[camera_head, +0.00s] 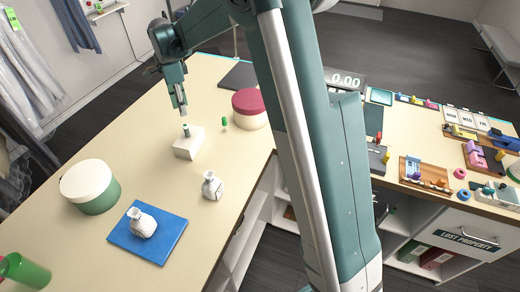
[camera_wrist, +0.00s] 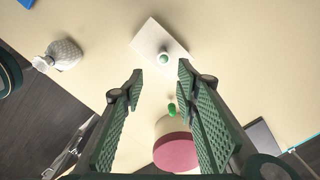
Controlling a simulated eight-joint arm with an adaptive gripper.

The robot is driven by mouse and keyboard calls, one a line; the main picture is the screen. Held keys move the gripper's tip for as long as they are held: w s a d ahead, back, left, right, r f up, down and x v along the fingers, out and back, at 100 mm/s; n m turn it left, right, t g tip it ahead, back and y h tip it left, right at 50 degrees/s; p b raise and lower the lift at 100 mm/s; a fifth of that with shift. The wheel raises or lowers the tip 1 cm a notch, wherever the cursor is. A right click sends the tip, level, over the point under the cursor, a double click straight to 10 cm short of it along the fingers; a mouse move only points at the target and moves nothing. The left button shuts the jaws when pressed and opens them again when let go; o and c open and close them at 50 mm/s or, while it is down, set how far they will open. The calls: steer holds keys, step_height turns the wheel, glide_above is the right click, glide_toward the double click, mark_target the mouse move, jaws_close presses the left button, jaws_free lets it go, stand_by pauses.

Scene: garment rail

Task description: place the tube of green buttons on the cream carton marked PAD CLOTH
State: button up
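A cream carton (camera_head: 184,152) sits on the table below my gripper; it also shows in the wrist view (camera_wrist: 146,42). No lettering on it can be read. A small tube with a green top (camera_head: 186,129) stands upright on the carton; the wrist view shows it end-on (camera_wrist: 163,59). Its contents are too small to make out. My gripper (camera_head: 182,107) points down just above the tube. In the wrist view its two green-padded fingers (camera_wrist: 160,71) are wide apart with nothing gripped between them.
A small green item (camera_head: 224,121) stands right of the carton, near a round box with a crimson lid (camera_head: 248,102). A cream-lidded green box (camera_head: 92,192) is left.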

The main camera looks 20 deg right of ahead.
steer(key=s+d+r+n+t, duration=0.1)
steer(key=s+d+r+n, duration=0.3)
steer(key=s, duration=0.3)
steer(key=s+d+r+n+t, duration=0.1)
steer(key=s+d+r+n, duration=0.15)
steer(key=s+r, duration=0.4)
steer(key=s+d+r+n+t, duration=0.1)
steer(key=s+d+r+n, duration=0.2)
steer(key=s, duration=0.5)
steer(key=s+d+f+n+t, duration=0.2)
steer(key=s+d+n, duration=0.2)
steer(key=s, duration=0.7)
steer(key=s+d+f+n+t, duration=0.2)
steer(key=s+d+n, duration=0.1)
steer(key=s, duration=0.8)
steer(key=shift+s+d+f+n, duration=0.25)
steer(key=shift+s+d+n, duration=0.15)
steer(key=shift+n, duration=0.15)
